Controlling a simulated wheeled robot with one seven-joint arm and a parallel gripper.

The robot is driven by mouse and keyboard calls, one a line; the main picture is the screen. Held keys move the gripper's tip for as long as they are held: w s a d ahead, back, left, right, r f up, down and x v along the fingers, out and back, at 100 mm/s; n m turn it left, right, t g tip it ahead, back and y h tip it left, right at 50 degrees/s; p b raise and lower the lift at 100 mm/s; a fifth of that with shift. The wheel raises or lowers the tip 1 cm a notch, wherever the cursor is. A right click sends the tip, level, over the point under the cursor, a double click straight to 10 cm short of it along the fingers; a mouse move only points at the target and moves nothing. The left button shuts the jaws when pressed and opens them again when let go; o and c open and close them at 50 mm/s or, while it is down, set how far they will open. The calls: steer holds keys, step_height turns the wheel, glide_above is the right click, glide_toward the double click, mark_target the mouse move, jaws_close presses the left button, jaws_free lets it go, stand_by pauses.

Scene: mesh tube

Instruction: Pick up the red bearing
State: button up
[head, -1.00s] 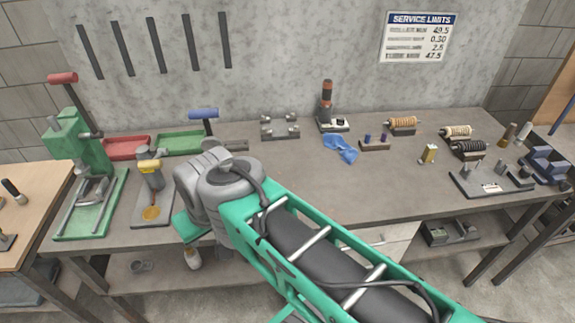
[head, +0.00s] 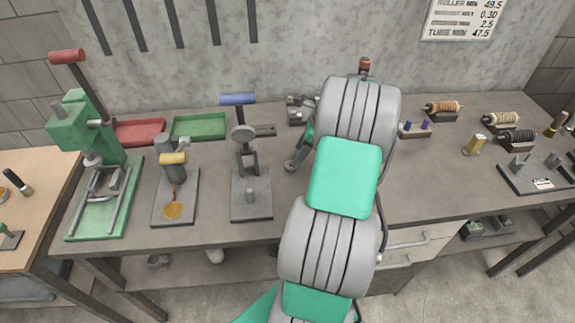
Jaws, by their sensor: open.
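I cannot make out a red bearing in the head view; it may be hidden or too small to tell. My arm rises through the middle of the picture and covers part of the bench. The rest of my gripper is hidden behind the arm. It is open, and I see nothing held in the part that shows.
On the bench (head: 440,190) stand a green press (head: 82,130), a yellow-collared press (head: 173,180), a blue-handled press (head: 245,160), a red tray (head: 138,132) and a green tray (head: 198,126). Spools (head: 443,107) and a brass piece (head: 474,145) stand right. Bench between arm and brass piece is clear.

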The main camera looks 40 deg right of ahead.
steer(key=x, duration=0.5)
steer(key=shift+s+a+p, duration=0.1)
steer(key=shift+s+p, duration=0.15)
steer(key=shift+p, duration=0.15)
jaws_close()
